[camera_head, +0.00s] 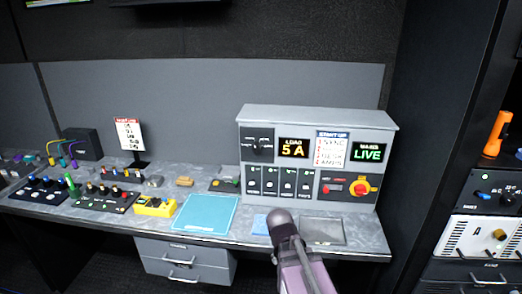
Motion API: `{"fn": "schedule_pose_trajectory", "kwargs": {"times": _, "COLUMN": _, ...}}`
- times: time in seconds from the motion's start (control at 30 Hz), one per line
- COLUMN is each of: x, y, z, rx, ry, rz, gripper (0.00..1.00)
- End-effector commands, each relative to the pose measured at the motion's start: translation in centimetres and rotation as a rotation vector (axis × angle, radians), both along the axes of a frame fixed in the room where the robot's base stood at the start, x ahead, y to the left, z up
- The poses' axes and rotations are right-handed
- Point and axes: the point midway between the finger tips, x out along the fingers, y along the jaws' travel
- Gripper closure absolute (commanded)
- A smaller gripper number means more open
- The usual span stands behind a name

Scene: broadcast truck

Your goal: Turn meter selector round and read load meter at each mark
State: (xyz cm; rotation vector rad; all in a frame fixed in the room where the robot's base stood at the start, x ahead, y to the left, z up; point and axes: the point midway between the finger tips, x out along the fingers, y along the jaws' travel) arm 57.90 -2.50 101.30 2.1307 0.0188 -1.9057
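The meter selector (257,146) is a black panel with a knob and small white marks, at the upper left of the grey power cabinet's front. The mark its knob points to is too small to tell. The load meter (293,148) is just right of it and reads "LOAD 5 A" in orange. Part of my arm rises from the bottom edge in front of the desk, below the cabinet. My gripper cannot be made out, and nothing of my arm touches the selector.
The grey cabinet (318,117) also bears a START UP card (331,150), a green MAINS LIVE display (367,153), several small switches (279,182) and a red-and-yellow rotary switch (361,188). A blue mat (206,213) and a grey tray (322,231) lie before it. Control boxes crowd the desk's left.

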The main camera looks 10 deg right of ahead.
Motion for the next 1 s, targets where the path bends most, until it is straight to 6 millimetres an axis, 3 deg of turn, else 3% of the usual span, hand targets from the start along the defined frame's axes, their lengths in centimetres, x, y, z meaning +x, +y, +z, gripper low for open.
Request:
{"fn": "schedule_pose_trajectory", "kwargs": {"times": 0.3, "x": 9.2, "y": -3.2, "z": 3.5, "rx": -0.464, "ry": -0.131, "rz": 0.476, "gripper": 0.10}}
{"fn": "schedule_pose_trajectory", "kwargs": {"times": 0.53, "x": 15.6, "y": -3.2, "z": 7.8, "rx": -0.863, "ry": -0.133, "rz": 0.853, "gripper": 0.10}}
{"fn": "schedule_pose_trajectory", "kwargs": {"times": 0.77, "x": 21.3, "y": -0.9, "z": 12.5, "rx": -1.292, "ry": -0.043, "rz": 1.222, "gripper": 0.10}}
{"fn": "schedule_pose_trajectory", "kwargs": {"times": 1.0, "x": 26.0, "y": 3.6, "z": 16.4, "rx": -1.731, "ry": 0.138, "rz": 1.550, "gripper": 0.10}}
